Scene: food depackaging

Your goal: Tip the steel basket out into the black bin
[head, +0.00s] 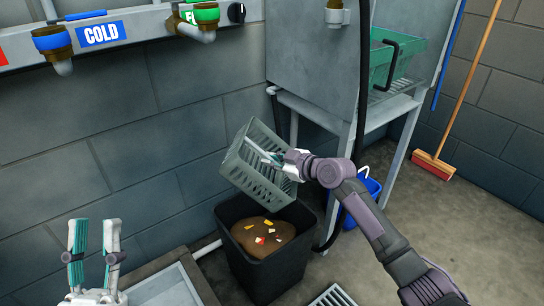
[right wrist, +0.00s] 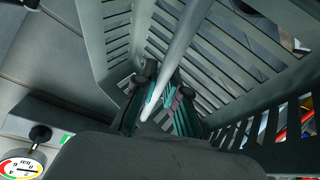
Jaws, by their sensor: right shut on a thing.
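The grey slatted steel basket (head: 262,180) hangs tilted above the black bin (head: 262,268). Its slatted wall (right wrist: 225,60) fills much of the right wrist view. My right gripper (head: 268,157) is shut on the basket's bar-like handle (right wrist: 185,45); the fingers (right wrist: 158,90) lie on both sides of it. The bin stands on the floor below and holds a brown mass (head: 263,238) with yellow, white and red bits on top. The basket's inside is mostly hidden in the head view. My left gripper (head: 95,225) is open and empty at the lower left, away from the basket.
A steel cabinet on legs (head: 315,60) stands behind the basket, with a green basket (head: 395,62) on its shelf. A blue bucket (head: 368,187) is beside my right arm. A broom (head: 432,165) leans at the right. A shallow basin (head: 165,287) is left of the bin.

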